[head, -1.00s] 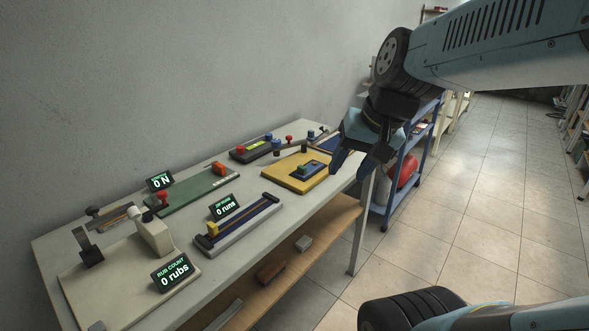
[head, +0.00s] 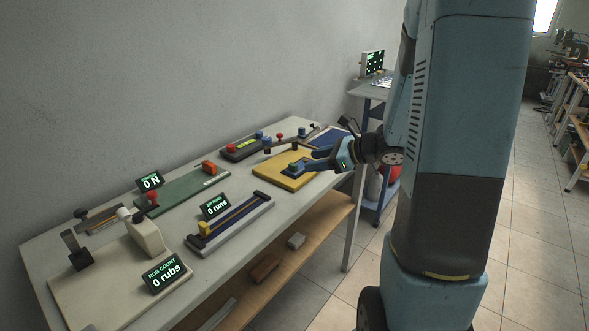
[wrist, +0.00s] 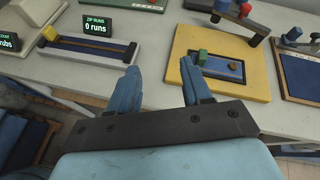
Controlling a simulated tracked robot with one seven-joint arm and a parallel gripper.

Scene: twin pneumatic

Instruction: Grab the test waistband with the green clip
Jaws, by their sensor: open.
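A small green clip (head: 292,168) sits at the left end of a dark blue strip on a yellow board (head: 268,170). I take this blue strip (wrist: 222,69) in the wrist view to be the test waistband; a small brown round dot shows on it. The green clip (wrist: 202,58) stands just beyond my right finger. My gripper (head: 316,158) is open and reaches over the board's right part. In the wrist view my gripper (wrist: 163,78) has empty fingers, with bare table between them. In the head view the fingers hide part of the strip.
Left of the yellow board lies a grey zip rig (head: 232,224) with a yellow slider, beside its "0 runs" display (head: 215,206). A black rig (head: 243,148) with colored knobs stands behind. A blue-topped board (wrist: 303,74) lies to the right. Bare table separates these fixtures.

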